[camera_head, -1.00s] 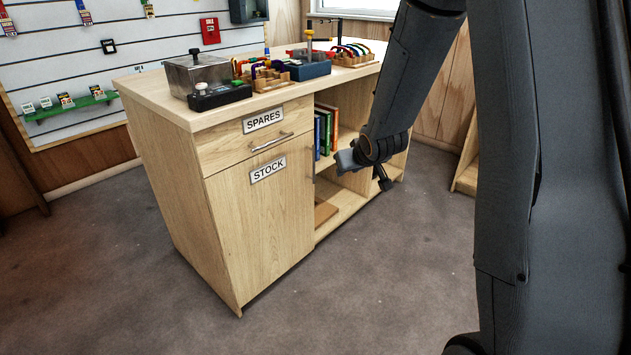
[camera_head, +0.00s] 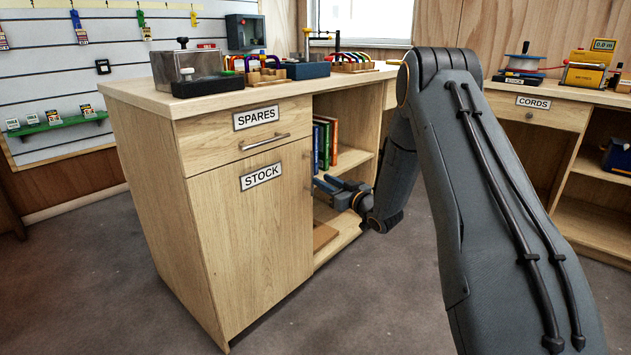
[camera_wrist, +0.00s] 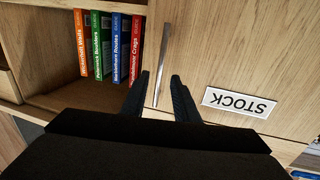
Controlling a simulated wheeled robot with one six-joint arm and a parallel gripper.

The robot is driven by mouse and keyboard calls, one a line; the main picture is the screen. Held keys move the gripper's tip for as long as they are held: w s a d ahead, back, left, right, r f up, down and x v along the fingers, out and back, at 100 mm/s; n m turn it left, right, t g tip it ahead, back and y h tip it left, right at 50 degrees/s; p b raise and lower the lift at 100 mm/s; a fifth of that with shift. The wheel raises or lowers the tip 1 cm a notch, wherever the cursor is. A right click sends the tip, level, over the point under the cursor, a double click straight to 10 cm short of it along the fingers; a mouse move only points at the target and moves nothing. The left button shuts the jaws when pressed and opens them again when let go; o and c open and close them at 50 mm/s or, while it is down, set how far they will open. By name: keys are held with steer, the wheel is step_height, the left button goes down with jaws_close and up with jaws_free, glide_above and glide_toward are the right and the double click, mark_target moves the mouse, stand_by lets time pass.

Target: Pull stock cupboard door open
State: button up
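The stock cupboard door (camera_head: 245,245) is plain light wood with a STOCK label (camera_head: 261,177), below the SPARES drawer (camera_head: 245,135). It looks shut. The door also fills the right of the wrist view (camera_wrist: 225,50), where its label (camera_wrist: 239,102) appears upside down. A vertical metal bar handle (camera_wrist: 164,45) runs near the door's edge. My gripper (camera_wrist: 160,80) is open, with one finger on each side of the handle's near end and gaps visible. In the head view my gripper (camera_head: 321,186) is at the door's right edge and mostly hides the handle.
Beside the door is an open shelf bay (camera_head: 345,160) with several upright books (camera_head: 324,143). Climbing gear stands on the worktop (camera_head: 140,93). A second bench with a CORDS drawer (camera_head: 535,108) stands at right. The floor (camera_head: 290,325) before the door is clear.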

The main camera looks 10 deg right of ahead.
steer(key=shift+b+x, duration=0.55)
steer(key=shift+x, duration=2.05)
jaws_close()
